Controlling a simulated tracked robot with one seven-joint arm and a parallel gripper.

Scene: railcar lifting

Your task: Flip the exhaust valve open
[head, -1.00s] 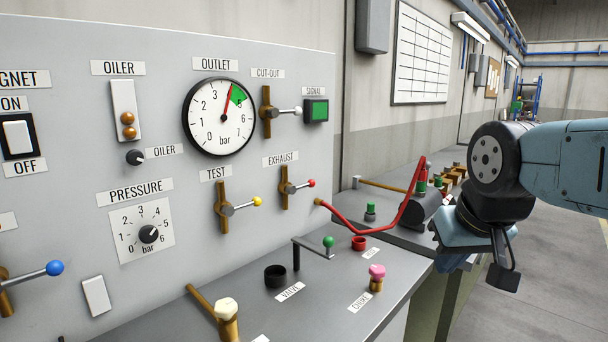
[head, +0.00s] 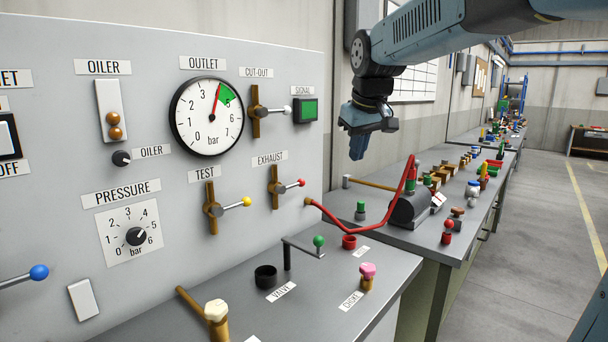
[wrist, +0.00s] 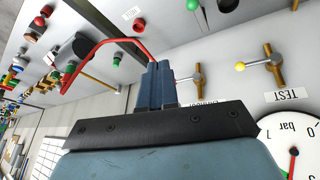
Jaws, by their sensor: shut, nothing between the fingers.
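The exhaust valve (head: 276,187) is on the grey panel under its EXHAUST label. It has an upright brass body and a lever pointing right to a red knob (head: 301,182). My gripper (head: 357,156) points down, shut and empty, to the right of the valve and above its height in the head view, clear of the lever. In the wrist view the picture is upside down. There the shut fingers (wrist: 157,66) overlap the lever's end, hiding the red knob, and the exhaust valve's brass body (wrist: 197,77) shows just right of them.
The test valve (head: 212,209) with a yellow knob is to the left, and the cut-out valve (head: 257,112) is above. A red hose (head: 365,229) loops over the bench to the right. A crank with a green knob (head: 319,241) stands below.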

